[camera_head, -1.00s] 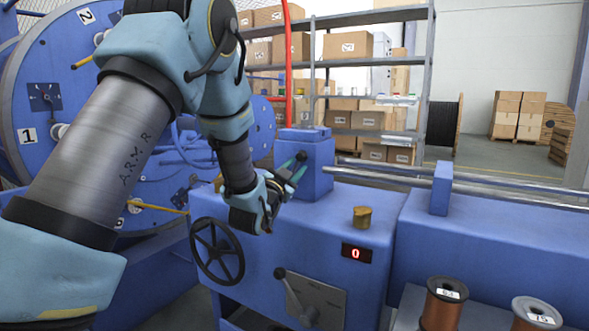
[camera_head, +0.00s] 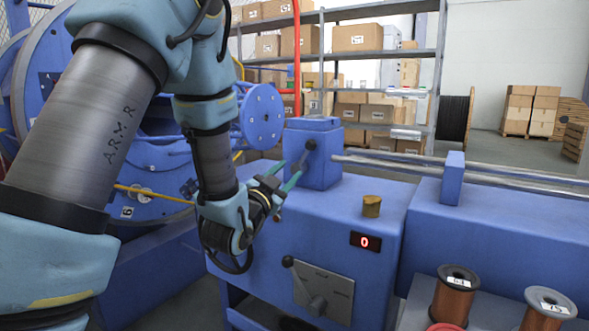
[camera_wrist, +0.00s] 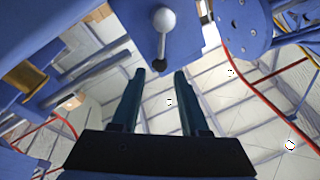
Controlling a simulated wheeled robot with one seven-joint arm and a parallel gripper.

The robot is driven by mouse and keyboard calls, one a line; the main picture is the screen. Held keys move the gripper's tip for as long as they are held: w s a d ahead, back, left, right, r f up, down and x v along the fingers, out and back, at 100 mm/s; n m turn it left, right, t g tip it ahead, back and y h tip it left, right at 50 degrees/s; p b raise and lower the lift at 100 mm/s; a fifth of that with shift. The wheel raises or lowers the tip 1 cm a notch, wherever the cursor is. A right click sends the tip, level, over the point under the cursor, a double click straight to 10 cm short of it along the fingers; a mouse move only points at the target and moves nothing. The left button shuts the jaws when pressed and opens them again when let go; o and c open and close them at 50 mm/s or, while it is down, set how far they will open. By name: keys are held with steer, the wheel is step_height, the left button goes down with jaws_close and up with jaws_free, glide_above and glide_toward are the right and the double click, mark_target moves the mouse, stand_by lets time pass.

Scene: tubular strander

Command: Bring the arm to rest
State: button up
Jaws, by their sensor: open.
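My gripper (camera_head: 287,176) is open and empty above the left end of the blue machine bed (camera_head: 330,215). In the wrist view its two dark teal fingers (camera_wrist: 158,85) stand apart with nothing between them. Just ahead of the fingers is a blue block (camera_head: 313,165) with a grey lever ending in a dark knob (camera_head: 309,145); the lever's round hub (camera_wrist: 163,19) shows in the wrist view. In the head view the fingertips overlap the block, and I cannot tell whether they touch it.
Copper spools (camera_head: 453,298) stand at the lower right. Large blue strander discs (camera_head: 262,115) are behind my arm.

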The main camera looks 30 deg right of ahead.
steer(key=shift+s+a+f, duration=0.1)
steer(key=shift+s+a, duration=0.15)
steer(key=shift+a, duration=0.1)
steer(key=w+a+f+n+y, duration=0.3)
steer(key=a+y, duration=0.1)
steer(key=a, duration=0.2)
steer(key=w+a+f+n+g+y, duration=0.1)
steer(key=w+a+f+n+y, duration=0.15)
steer(key=a, duration=0.45)
steer(key=w+a+f+n+y, duration=0.2)
steer(key=a+f+n+y, duration=0.15)
steer(key=a+y, duration=0.2)
steer(key=s+a+f+n+g+y, duration=0.2)
steer(key=s+a+n+g, duration=0.2)
steer(key=s+a, duration=0.5)
steer(key=s+a+f+n+g+y, duration=0.25)
steer(key=s+a+g, duration=0.3)
steer(key=a, duration=0.55)
step_height(320, 180, up, 18)
steer(key=s+p, duration=0.1)
steer(key=p, duration=1.8)
steer(key=shift+d+r, duration=0.2)
steer(key=shift+n+t, duration=0.25)
